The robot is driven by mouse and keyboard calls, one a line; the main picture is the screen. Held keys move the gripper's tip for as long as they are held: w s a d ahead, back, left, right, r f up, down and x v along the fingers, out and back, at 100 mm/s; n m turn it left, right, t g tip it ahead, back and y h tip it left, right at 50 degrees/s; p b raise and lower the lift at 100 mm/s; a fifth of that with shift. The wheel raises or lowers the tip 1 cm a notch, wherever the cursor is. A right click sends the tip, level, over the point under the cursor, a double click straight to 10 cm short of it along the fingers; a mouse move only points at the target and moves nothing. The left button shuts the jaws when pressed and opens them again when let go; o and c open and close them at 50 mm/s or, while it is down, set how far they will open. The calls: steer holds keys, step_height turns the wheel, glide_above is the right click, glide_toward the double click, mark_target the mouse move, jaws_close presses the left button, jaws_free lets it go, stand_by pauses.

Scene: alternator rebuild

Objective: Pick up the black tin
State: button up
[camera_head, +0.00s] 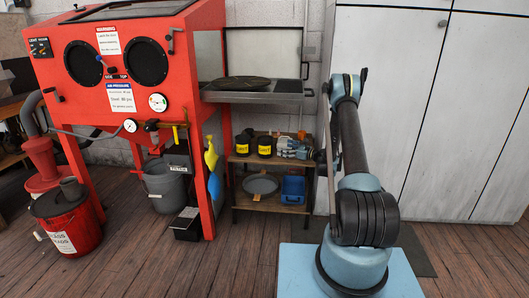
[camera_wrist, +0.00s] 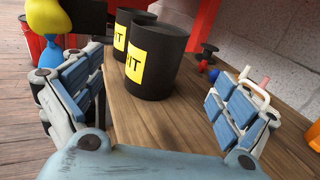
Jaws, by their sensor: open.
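Two black tins with yellow labels stand upright on the wooden shelf top, one (camera_head: 265,147) right of the other (camera_head: 243,145) in the head view. In the wrist view the nearer tin (camera_wrist: 157,68) stands ahead between the fingers, with the other tin (camera_wrist: 128,25) behind it to the left. My gripper (camera_wrist: 162,88) is open and empty, its blue-padded fingers spread to either side. The nearer tin appears clear of both fingers.
The wooden shelf unit (camera_head: 268,199) holds a grey round pan (camera_head: 261,184) and blue bin (camera_head: 293,189) below. Small parts (camera_wrist: 208,62) lie right of the tins. A red blasting cabinet (camera_head: 205,110) stands left; a tray (camera_head: 255,93) hangs above.

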mark_target(272, 144)
steer(key=x, duration=0.7)
steer(key=shift+a, duration=0.1)
steer(key=shift+x, duration=2.7)
steer(key=shift+s, duration=0.1)
steer(key=c, duration=2.1)
steer(key=shift+r, duration=0.15)
steer(key=shift+r, duration=4.85)
